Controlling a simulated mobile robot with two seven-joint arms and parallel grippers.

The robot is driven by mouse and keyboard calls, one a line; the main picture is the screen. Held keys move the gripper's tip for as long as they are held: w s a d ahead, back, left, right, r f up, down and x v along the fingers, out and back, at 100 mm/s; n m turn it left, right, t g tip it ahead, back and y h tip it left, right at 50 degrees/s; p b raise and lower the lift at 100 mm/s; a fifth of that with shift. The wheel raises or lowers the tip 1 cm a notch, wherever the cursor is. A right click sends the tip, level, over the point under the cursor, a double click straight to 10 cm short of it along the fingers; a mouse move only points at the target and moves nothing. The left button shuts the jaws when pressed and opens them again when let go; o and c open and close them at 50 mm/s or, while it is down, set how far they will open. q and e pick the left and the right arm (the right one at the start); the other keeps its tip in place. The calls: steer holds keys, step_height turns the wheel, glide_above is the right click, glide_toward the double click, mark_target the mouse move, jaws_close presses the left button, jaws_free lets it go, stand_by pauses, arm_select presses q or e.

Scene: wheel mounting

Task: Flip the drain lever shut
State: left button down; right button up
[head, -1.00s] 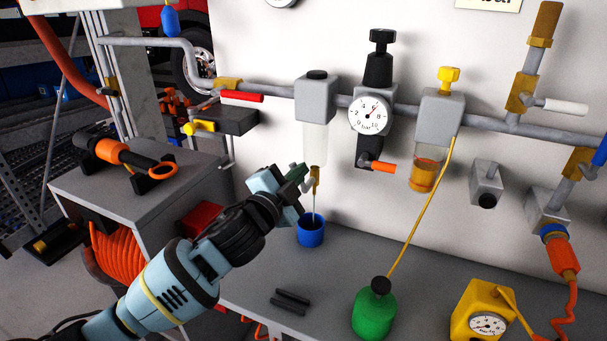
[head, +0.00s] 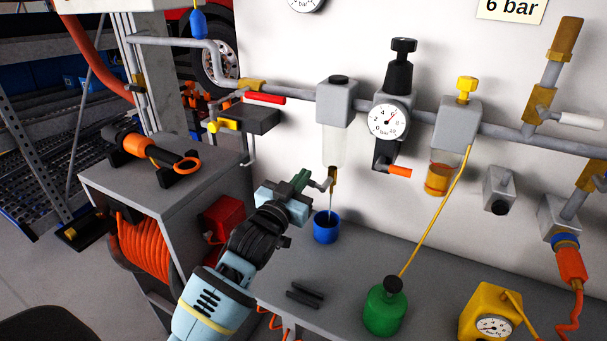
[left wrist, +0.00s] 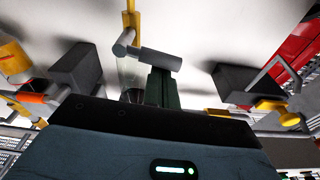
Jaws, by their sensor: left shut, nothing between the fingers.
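The brass drain valve (head: 333,178) hangs under the clear filter bowl (head: 334,145). Its short grey drain lever (head: 321,184) sticks out to the left, toward my left gripper. A thin stream runs from the valve down to the blue cup (head: 326,229). My left gripper (head: 301,178) is shut and empty, with its green fingers just left of the lever. In the left wrist view the grey lever (left wrist: 160,59) lies across the tips of the shut fingers (left wrist: 164,86), very near them; I cannot tell whether they touch. My right gripper is not in view.
A pressure regulator with gauge (head: 387,121) and an oil-filled lubricator (head: 440,178) hang to the right on the grey pipe. A green bottle (head: 383,309) and two dark bars (head: 305,293) sit on the bench. A red-handled valve (head: 264,98) is at upper left.

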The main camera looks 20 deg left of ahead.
arm_select(q)
steer(key=shift+a+f+n, duration=0.15)
steer(key=shift+f+n, duration=0.25)
steer(key=shift+n, duration=0.6)
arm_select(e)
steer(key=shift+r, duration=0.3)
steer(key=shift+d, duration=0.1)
arm_select(q)
steer(key=shift+p, duration=0.3)
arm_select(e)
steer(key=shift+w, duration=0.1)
